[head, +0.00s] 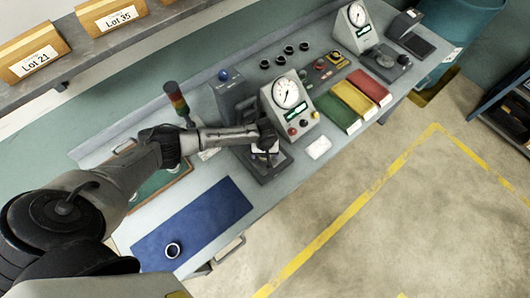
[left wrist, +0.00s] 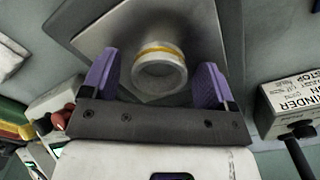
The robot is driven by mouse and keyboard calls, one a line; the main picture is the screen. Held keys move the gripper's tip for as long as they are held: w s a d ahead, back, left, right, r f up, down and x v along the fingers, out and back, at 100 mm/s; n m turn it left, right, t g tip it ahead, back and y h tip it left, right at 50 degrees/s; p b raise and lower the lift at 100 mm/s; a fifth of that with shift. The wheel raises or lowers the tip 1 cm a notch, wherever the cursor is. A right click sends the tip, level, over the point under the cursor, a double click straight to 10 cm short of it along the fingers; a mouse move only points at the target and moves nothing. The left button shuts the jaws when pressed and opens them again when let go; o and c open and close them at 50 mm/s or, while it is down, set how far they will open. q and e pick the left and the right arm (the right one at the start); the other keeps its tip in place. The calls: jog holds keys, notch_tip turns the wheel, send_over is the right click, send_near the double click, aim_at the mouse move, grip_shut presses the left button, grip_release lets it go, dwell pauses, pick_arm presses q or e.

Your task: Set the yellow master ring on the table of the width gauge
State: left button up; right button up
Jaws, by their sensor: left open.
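The yellow master ring (left wrist: 160,72), a pale metal ring with a yellow band, is on the grey metal plate (left wrist: 97,32) in the left wrist view. This plate appears to be the table of the nearer dial gauge (head: 287,98) in the head view. My left gripper (head: 266,146) is over that table. Its two purple fingers stand open on either side of the ring, with a visible gap at each side. In the head view the ring is mostly hidden by the gripper. My right gripper is not in view.
A blue mat (head: 205,215) with a dark-rimmed ring (head: 173,249) lies at the front left. A signal tower (head: 177,101) stands behind my left arm. Green, yellow (head: 354,99) and red trays lie right of the gauge. A second dial gauge (head: 356,29) stands farther back.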

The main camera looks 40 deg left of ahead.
pick_arm(q)
notch_tip(320, 180, up, 12)
jog(key=s+d+f+m+t+h, duration=0.1)
jog(key=s+d+f+m+h, duration=0.1)
jog(key=s+d+m, duration=0.8)
jog(key=s+a+r+t+y, duration=0.1)
jog(key=s+r, duration=0.1)
jog(key=s, duration=0.6)
jog(key=s+r+t, duration=0.1)
jog(key=s+r, duration=0.2)
jog(key=s, duration=0.5)
jog(key=shift+s+a+r+t+y, duration=0.3)
jog(key=shift+a+y, duration=0.05)
jog(key=shift+y, duration=0.05)
jog(key=shift+r+p, duration=0.1)
jog(key=shift+p, duration=0.2)
notch_tip(320, 180, up, 9)
jog(key=p, duration=0.9)
